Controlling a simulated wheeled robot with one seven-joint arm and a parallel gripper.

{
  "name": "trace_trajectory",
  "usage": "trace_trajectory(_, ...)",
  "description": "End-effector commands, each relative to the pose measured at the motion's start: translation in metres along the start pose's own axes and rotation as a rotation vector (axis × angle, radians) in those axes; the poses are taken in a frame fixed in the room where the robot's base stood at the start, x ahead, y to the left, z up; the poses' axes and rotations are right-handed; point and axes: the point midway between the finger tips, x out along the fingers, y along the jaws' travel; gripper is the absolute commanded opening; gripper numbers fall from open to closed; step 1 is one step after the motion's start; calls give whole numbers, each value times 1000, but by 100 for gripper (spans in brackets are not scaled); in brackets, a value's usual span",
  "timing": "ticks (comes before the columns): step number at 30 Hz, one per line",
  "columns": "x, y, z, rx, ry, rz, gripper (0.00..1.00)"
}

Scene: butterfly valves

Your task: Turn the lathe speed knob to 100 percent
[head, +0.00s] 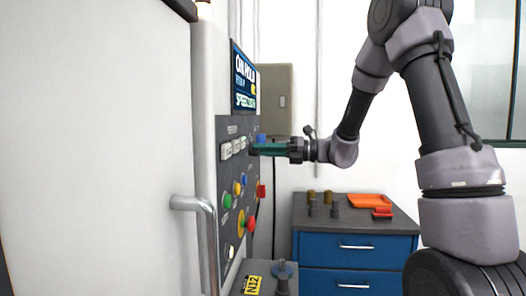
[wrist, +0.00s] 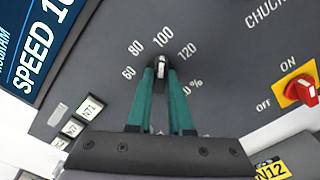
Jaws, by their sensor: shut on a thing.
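The speed knob (wrist: 161,69) shows in the wrist view as a small dark knob with a white mark, between my fingertips. Its printed scale (wrist: 163,35) reads 60, 80, 100 and 120 with a percent sign. The white mark points up, close to the 100. My gripper (wrist: 161,75), with green fingers, is shut on the knob, one finger on each side, hiding its lower part. In the head view my gripper (head: 256,149) reaches left to the grey control panel (head: 225,185); the knob cannot be made out there.
A screen (head: 243,80) sits above the panel; in the wrist view its text starts "SPEED 10" and is cut off. A red on-off switch (wrist: 301,90) is right of the scale. A door handle (head: 208,225) sticks out at left. A blue drawer cabinet (head: 350,250) stands behind.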

Motion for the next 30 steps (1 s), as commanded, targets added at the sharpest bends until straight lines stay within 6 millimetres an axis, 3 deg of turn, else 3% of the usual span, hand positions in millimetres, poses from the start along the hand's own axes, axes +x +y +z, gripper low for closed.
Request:
trace_trajectory(4, -1, -1, -1, 1, 3, -3, 0)
trace_trajectory(5, -1, -1, -1, 1, 3, -3, 22)
trace_trajectory(7, -1, -1, -1, 0, 2, -2, 49)
trace_trajectory(19, -6, -1, 0, -1, -1, -2, 49)
trace_trajectory(30, -74, -1, 0, -1, -2, -4, 49)
